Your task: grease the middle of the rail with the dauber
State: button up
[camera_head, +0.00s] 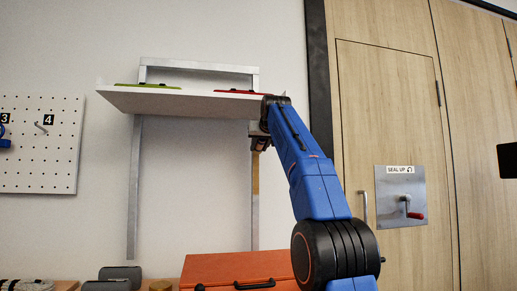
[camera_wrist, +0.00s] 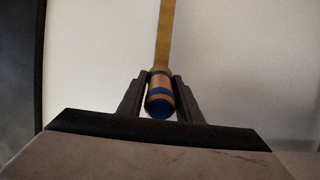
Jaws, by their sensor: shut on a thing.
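My gripper (camera_wrist: 160,97) is shut on the dauber's handle (camera_wrist: 160,100), which is copper-coloured with blue bands and a blue end. A tan strip (camera_wrist: 166,35) runs up from the handle out of the wrist view. In the head view my gripper (camera_head: 261,142) is just under the shelf's right end. A tan length (camera_head: 255,174) shows below it, in line with the right metal upright (camera_head: 255,222). I cannot tell whether this is the dauber's shaft or a coating, or whether dauber and upright touch. The left metal upright (camera_head: 134,195) is bare grey.
A white shelf (camera_head: 190,102) carries a green item (camera_head: 147,86) and a red item (camera_head: 243,93). An orange toolbox (camera_head: 235,268) stands below. A pegboard (camera_head: 40,160) hangs at left. A wooden cabinet with a "SEAL UP" crank plate (camera_head: 400,185) is at right.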

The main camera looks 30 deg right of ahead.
aim_at(262, 143)
jog(key=shift+s+a, duration=0.2)
jog(key=shift+s, duration=0.45)
jog(key=shift+s+a, duration=0.2)
jog(key=shift+s, duration=0.5)
jog(key=shift+s+a, duration=0.2)
jog(key=shift+s, duration=0.45)
jog(key=shift+s+a+f, duration=0.1)
jog(key=shift+s+a, duration=0.1)
jog(key=shift+s, duration=0.55)
jog(key=shift+s+a, duration=0.2)
jog(key=shift+s, duration=0.5)
